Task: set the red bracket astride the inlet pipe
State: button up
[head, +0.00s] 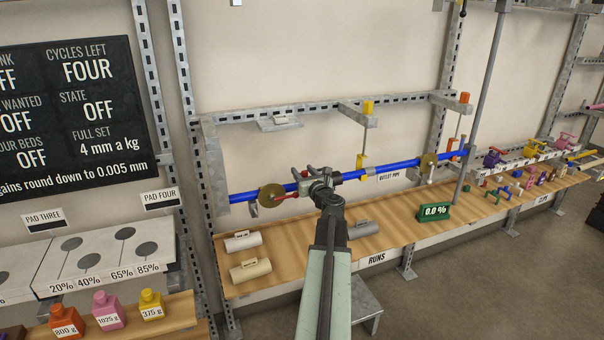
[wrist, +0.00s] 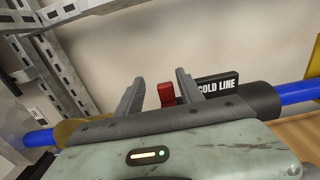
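A blue pipe (head: 243,197) runs across the bench frame, rising to the right; it also shows in the wrist view (wrist: 38,138). An OUTLET PIPE label hangs under its right part; I read no inlet label. A small red piece (head: 286,196) shows between a brass disc and my gripper (head: 320,182). In the wrist view a red piece (wrist: 166,96) stands between my gripper's fingers (wrist: 160,77), narrower than their gap. The fingers are apart. I cannot tell whether this is the bracket or a lever; its lower part is hidden.
The brass disc (head: 272,195) sits on the pipe left of my gripper. A black COLD LINE plate (wrist: 217,84) is close to the right finger. A green 0.0 % display (head: 434,212) and several small coloured parts stand right.

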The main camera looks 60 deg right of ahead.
jog(key=v, duration=0.8)
